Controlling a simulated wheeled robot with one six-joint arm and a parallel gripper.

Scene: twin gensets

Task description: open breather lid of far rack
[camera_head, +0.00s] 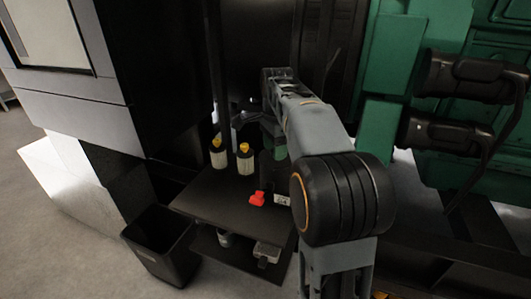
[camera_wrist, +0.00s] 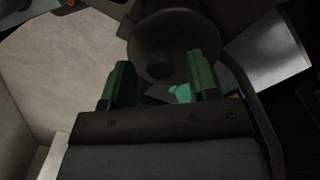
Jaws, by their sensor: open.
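My gripper (camera_wrist: 160,82) shows in the wrist view with its two green fingers apart and nothing between them. A dark round disc (camera_wrist: 177,36) with a small central boss lies just beyond the fingertips. I cannot tell whether this disc is the breather lid, or whether the fingers touch it. In the head view my grey arm reaches away over a dark shelf (camera_head: 212,196) toward the gap beside the green genset (camera_head: 446,30). My arm hides most of what lies there, and no lid can be made out clearly.
Two yellow-capped bottles (camera_head: 245,158) and a red item (camera_head: 257,199) stand on the shelf, left of my arm. A black bin (camera_head: 163,246) is on the floor at left. Black cylinders (camera_head: 465,78) project at right. Open floor (camera_head: 50,240) lies at far left.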

